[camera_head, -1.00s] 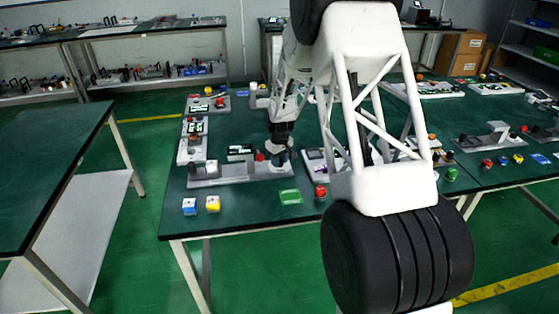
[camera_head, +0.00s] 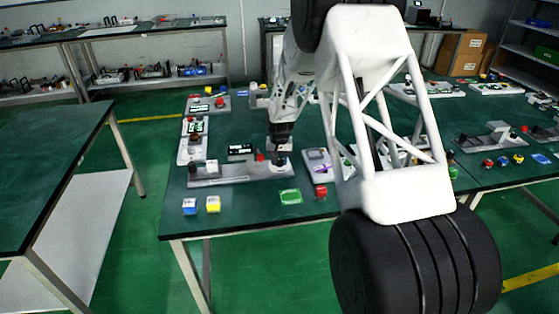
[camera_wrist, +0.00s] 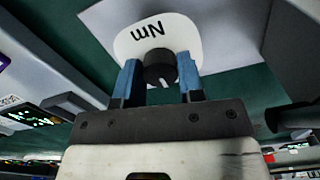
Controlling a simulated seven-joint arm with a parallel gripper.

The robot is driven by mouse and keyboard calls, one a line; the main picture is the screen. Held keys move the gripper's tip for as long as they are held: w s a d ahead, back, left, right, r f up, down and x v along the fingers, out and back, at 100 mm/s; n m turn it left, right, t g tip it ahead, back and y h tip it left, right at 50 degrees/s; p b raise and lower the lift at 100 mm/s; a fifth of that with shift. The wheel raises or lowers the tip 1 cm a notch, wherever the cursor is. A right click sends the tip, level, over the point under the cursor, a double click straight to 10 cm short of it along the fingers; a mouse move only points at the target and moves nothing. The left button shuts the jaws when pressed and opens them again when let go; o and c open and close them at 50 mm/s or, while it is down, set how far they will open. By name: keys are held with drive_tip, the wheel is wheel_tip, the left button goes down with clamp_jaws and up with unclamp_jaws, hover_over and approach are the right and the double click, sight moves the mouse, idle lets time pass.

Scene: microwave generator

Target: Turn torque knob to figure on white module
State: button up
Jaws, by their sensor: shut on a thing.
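The torque knob (camera_wrist: 158,66) is a round black knob with a white pointer line, set on a white module face (camera_wrist: 137,36) marked "Nm". In the wrist view the "Nm" reads upside down and the pointer line points down, towards my gripper's body. My gripper (camera_wrist: 160,72) has its two blue fingers on either side of the knob, shut on it. In the head view my gripper (camera_head: 280,152) points down at the module at the right end of a grey base (camera_head: 235,171). The knob is too small to make out there. Other figures around the dial are not legible.
A small black display (camera_head: 240,150) is behind the base.

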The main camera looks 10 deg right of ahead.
sight(280, 161)
idle(0.4)
drive_tip(key=o, duration=0.9)
drive_tip(key=shift+r, duration=3.95)
